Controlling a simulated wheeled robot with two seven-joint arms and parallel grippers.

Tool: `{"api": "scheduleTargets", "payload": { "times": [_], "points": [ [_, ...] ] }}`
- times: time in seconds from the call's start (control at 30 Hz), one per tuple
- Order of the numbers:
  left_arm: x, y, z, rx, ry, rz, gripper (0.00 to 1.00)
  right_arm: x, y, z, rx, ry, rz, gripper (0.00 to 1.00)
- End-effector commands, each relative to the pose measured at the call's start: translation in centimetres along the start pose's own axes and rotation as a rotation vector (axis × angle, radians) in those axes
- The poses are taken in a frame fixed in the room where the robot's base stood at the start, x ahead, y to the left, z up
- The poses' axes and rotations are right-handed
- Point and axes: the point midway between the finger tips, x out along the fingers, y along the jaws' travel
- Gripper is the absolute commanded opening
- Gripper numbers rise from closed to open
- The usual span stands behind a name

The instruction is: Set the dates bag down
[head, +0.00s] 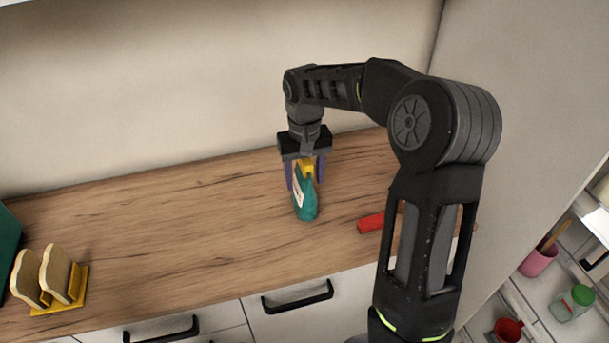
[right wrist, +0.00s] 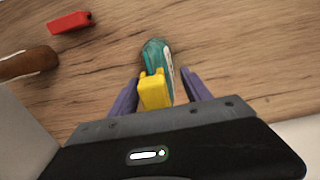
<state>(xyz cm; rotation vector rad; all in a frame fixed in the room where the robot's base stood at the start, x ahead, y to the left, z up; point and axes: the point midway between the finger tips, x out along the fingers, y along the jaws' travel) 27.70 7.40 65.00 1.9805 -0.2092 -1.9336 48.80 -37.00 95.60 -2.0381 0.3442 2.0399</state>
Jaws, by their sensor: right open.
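The dates bag, which I take to be the teal packet with a white label and a yellow top (head: 305,203), is on the wooden counter (head: 180,230) in the head view. It also shows in the right wrist view (right wrist: 155,56), with its yellow part closest to the camera. My right gripper (head: 305,178) is above the bag, pointing down. Its two purple fingers stand apart on either side of the yellow part, with gaps visible in the right wrist view (right wrist: 157,85). The bag's underside is hidden. My left gripper is not in view.
A red object (head: 371,223) lies right of the bag, partly behind my arm. A brown rounded object (right wrist: 28,64) shows in the right wrist view. A yellow rack with bread-like slices (head: 62,283) stands at the left. The counter between is clear.

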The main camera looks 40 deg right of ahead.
Motion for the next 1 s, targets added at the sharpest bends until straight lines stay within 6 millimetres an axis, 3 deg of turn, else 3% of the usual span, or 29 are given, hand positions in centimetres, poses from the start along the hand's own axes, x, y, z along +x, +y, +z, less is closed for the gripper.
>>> {"api": "scheduleTargets", "payload": {
  "times": [0.27, 0.67, 0.73, 1.0],
  "points": [
    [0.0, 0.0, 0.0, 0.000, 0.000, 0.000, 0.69, -1.7, 0.0, -0.1, 0.000, 0.004, 0.000, 0.57],
    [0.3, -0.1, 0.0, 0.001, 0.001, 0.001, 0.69, -9.5, 0.0, -0.1, 0.000, 0.005, -0.001, 0.57],
    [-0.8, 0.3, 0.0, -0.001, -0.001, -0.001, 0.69, -11.2, -0.1, 0.0, -0.001, 0.002, 0.000, 0.57],
    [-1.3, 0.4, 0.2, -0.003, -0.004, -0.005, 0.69, -12.4, 0.0, 0.0, 0.001, 0.000, 0.000, 0.57]
  ]
}}
